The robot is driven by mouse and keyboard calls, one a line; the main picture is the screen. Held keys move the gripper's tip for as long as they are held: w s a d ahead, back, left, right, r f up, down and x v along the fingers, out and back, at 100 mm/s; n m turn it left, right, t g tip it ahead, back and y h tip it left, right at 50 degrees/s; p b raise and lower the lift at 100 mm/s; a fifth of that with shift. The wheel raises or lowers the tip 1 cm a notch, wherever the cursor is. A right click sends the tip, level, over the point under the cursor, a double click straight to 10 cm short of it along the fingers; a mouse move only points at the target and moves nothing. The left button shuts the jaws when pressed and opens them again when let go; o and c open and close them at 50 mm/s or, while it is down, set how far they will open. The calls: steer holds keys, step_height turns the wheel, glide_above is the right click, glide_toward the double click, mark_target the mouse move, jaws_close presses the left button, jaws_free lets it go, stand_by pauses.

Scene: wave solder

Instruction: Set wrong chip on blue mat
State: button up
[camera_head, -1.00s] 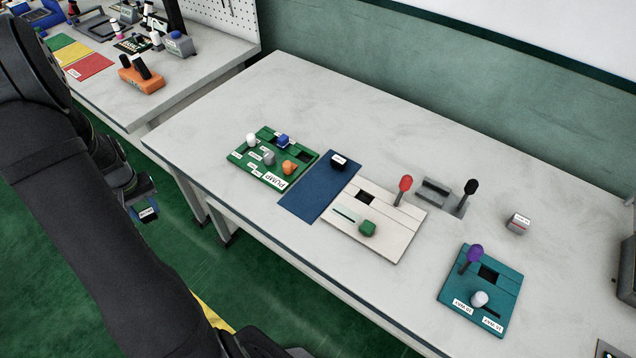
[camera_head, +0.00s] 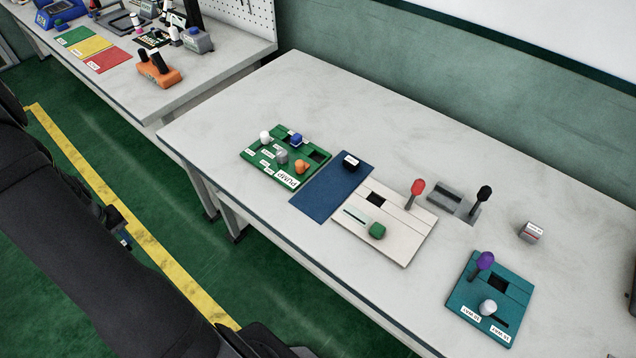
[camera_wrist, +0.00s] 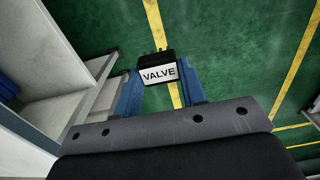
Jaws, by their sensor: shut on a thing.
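My gripper (camera_wrist: 160,88) is shut on a black chip with a white VALVE label (camera_wrist: 158,73), over the green floor and away from the bench. In the head view my arm mostly hides the gripper, which shows only in part at the left (camera_head: 123,238). The blue mat (camera_head: 322,196) lies flat on the bench between the green PUMP board (camera_head: 262,168) and a white board (camera_head: 402,240). A dark chip with a white label (camera_head: 351,162) is at the mat's far end. The PUMP board holds several coloured knobs and a dark empty-looking slot (camera_head: 316,156).
A grey holder with a black lever (camera_head: 481,195), a small labelled block (camera_head: 531,232) and a teal board (camera_head: 470,312) are to the right. The bench's back left is clear.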

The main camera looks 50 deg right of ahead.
stand_by(0.6)
steer(key=s+d+r+m, duration=0.1)
steer(key=d+r+m, duration=0.1)
steer(key=d, duration=0.6)
steer(key=s+d+r+m, duration=0.1)
steer(key=s+d+m, duration=0.1)
steer(key=d, duration=0.5)
steer(key=s+d+r+m, duration=0.2)
steer(key=s+d, duration=0.3)
steer(key=d, duration=0.2)
steer(key=s+d+r+m, duration=0.2)
steer(key=s+d, duration=0.3)
steer(key=d, duration=0.3)
steer(key=s+d+r+m, duration=0.1)
steer(key=s+d+m, duration=0.1)
steer(key=s+d, duration=0.4)
steer(key=shift+d+r+m, duration=0.3)
steer(key=shift+d+r, duration=0.1)
steer(key=shift+d, duration=0.4)
steer(key=s+d+r+m, duration=0.2)
steer(key=s+d, duration=0.4)
steer(key=s, duration=0.5)
steer(key=shift+s+r+m, duration=0.35)
steer(key=shift+m, duration=0.35)
steer(key=shift+f, duration=0.1)
steer(key=shift+f, duration=2.9)
steer(key=shift+f, duration=0.5)
